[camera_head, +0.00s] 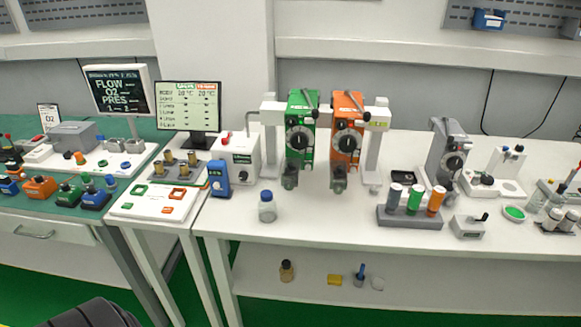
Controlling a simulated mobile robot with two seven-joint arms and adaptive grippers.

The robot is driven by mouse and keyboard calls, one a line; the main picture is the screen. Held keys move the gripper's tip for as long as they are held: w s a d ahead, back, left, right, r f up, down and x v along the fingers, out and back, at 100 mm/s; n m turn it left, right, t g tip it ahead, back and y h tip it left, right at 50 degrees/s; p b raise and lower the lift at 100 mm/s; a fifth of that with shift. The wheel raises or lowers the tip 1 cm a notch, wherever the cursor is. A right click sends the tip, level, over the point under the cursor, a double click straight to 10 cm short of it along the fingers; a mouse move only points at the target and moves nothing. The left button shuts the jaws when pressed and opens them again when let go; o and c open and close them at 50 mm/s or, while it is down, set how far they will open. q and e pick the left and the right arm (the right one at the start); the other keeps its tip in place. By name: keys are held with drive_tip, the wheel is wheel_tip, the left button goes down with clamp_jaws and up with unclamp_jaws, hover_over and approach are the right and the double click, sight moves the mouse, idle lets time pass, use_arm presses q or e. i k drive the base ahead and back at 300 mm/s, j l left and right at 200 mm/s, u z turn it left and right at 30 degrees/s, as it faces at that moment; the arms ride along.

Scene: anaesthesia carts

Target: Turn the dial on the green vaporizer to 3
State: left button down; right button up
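The green vaporizer (301,126) hangs on a white rail frame at the back of the white table, left of an orange vaporizer (346,128). Its round black dial (299,138) faces the front, with a grey lever on top. The dial's numbers are too small to read. A dark, rounded shape at the bottom left edge may be part of my arm. Neither of my grippers shows, and nothing touches the green vaporizer.
A rack of coloured cylinders (410,215) and a grey vaporizer (448,150) stand to the right. The table front (325,222) is mostly clear. A screen (188,107) stands at left.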

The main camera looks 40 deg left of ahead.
sight(299, 140)
drive_tip(key=i+u, duration=0.1)
drive_tip(key=u, duration=0.3)
drive_tip(key=l+u, duration=0.1)
drive_tip(key=u, duration=0.35)
drive_tip(key=i+l+u, duration=0.15)
drive_tip(key=u, duration=0.25)
drive_tip(key=l+u, duration=0.1)
drive_tip(key=u, duration=0.3)
